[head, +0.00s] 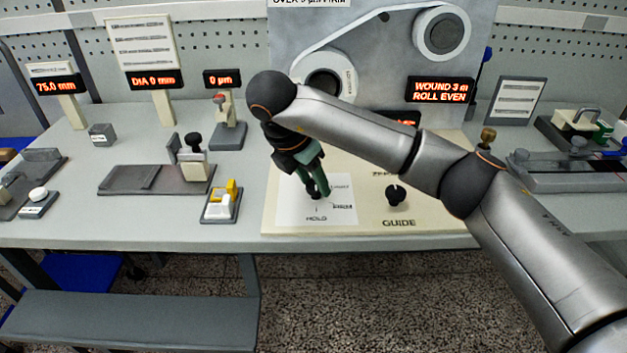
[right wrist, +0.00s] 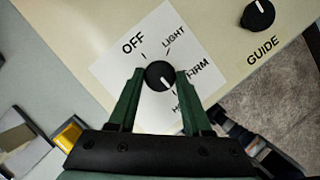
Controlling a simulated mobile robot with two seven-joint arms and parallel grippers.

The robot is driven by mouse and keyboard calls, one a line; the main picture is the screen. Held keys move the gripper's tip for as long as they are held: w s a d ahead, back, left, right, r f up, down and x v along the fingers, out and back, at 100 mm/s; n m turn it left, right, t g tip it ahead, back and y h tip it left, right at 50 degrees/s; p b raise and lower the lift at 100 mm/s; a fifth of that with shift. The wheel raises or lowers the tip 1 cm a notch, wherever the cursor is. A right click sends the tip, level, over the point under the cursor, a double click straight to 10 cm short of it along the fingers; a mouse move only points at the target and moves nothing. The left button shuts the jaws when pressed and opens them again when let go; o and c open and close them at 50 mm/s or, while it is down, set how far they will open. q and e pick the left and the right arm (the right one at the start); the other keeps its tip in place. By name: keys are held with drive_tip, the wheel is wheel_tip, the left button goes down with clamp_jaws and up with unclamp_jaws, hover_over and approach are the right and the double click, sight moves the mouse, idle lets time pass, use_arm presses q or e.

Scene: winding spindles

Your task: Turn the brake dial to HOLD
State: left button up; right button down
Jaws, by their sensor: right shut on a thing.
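The brake dial (right wrist: 159,73) is a round black knob on a white label card (right wrist: 120,72) marked OFF, LIGHT, FIRM and a partly hidden HOLD. Its white pointer line slants toward the lower right of the right wrist view, on the FIRM and HOLD side; I cannot tell exactly which mark it meets. My right gripper (right wrist: 158,82) is shut on the dial, one green finger on each side. In the head view, my right gripper (head: 316,190) reaches down to the card and mostly hides the dial. My left gripper is not in view.
The black GUIDE knob (head: 398,194) sits to the right on the same cream panel (head: 364,220). Behind stand a grey board with white rolls (head: 441,33) and a display (head: 440,90) reading WOUND 3 m ROLL EVEN. A yellow-and-white block (head: 222,200) lies left of the panel.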

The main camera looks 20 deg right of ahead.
idle(0.6)
drive_tip(key=shift+c, duration=1.8)
unclamp_jaws()
drive_tip(key=p+v, duration=0.2)
drive_tip(key=v, duration=1)
drive_tip(key=shift+r+p, duration=0.25)
drive_tip(key=shift+p, duration=0.15)
drive_tip(key=shift+a, duration=0.1)
